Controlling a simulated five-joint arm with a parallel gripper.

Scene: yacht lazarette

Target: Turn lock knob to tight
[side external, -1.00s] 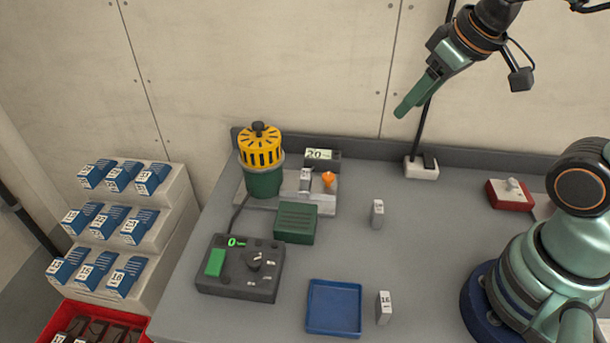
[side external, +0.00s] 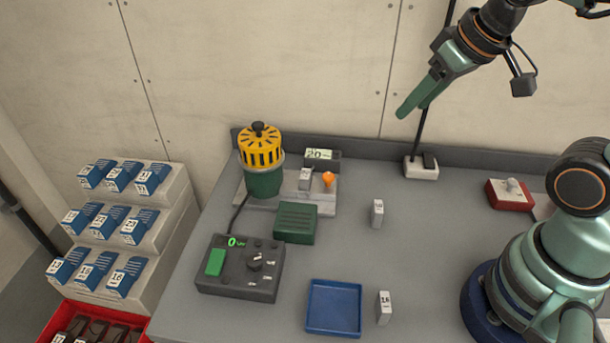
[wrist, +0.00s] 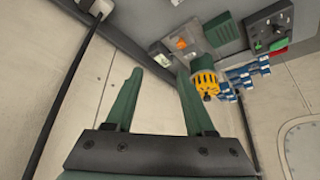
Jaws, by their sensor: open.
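An orange knob (side external: 328,179) stands on a pale metal base plate (side external: 322,205), beside a small grey block (side external: 305,178). I take it to be the lock knob; its markings are too small to read. A green pot with a slotted yellow top (side external: 261,148) stands at the left of the same plate. My gripper (side external: 402,113) is open and empty, high above the bench to the right of the knob. In the wrist view my gripper (wrist: 160,78) shows its two fingers apart, with the orange knob (wrist: 181,43) beyond them.
A display reading 20 (side external: 320,155) stands behind the plate. A green box (side external: 296,223) and a dark control panel (side external: 240,268) lie in front. A blue tray (side external: 334,333), small numbered blocks (side external: 377,214) and a red box (side external: 509,194) sit on the bench. A thin black pole (side external: 423,128) stands near my gripper.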

